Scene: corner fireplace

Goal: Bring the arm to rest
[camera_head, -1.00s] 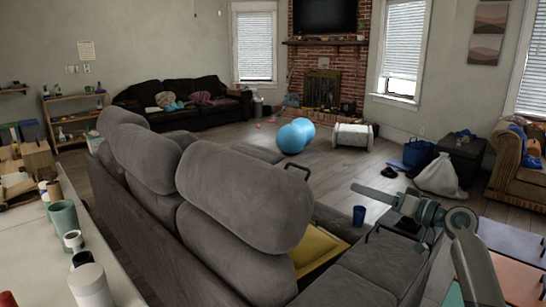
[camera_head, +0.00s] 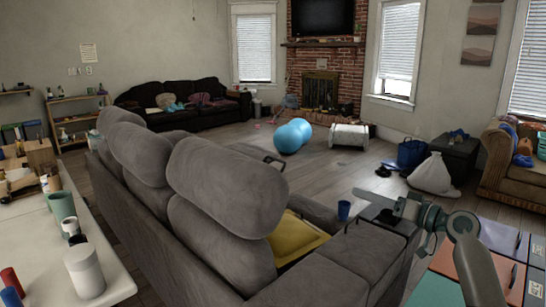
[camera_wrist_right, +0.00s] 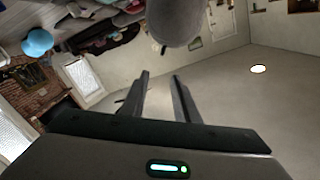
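My right arm (camera_head: 470,250) comes in from the lower right, bent at the elbow, with its forearm reaching left over the end of the grey sofa. My left arm and gripper are not in the head view.
A blue cup (camera_head: 343,210) shows close to my right gripper. A white table (camera_head: 95,255) with cups and jars stands at left.

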